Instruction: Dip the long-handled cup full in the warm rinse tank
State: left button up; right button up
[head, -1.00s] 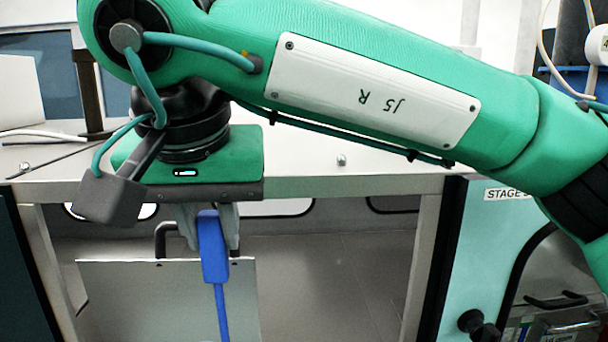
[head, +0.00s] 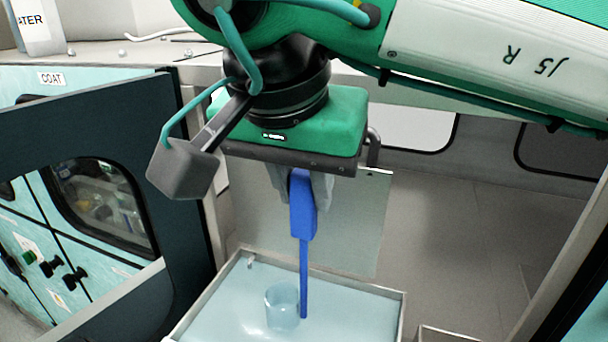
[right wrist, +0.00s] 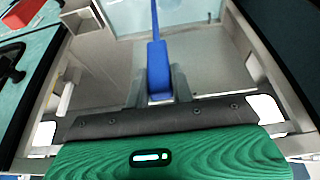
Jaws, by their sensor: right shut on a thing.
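My right gripper (head: 301,195) is shut on the blue grip of the long-handled cup's handle (head: 303,225), which hangs straight down. The handle also shows in the right wrist view (right wrist: 158,70), between the fingers. At its lower end a clear cup (head: 282,307) shows over or in the pale blue liquid of a metal-rimmed tank (head: 404,305). I cannot tell how deep the cup sits or whether it is full. No label shows on the tank. My left gripper is not in view.
A pale upright panel (head: 355,225) stands behind the tank. A teal cabinet marked COAT (head: 50,79) and a dark frame (head: 175,200) are at the left. A white bottle (head: 33,25) stands at upper left. Another metal rim (head: 445,334) lies right of the tank.

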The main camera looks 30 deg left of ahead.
aim_at(302, 255)
jog(key=shift+f+b, duration=3.35)
jog(key=shift+f, duration=1.6)
jog(key=shift+r, duration=0.15)
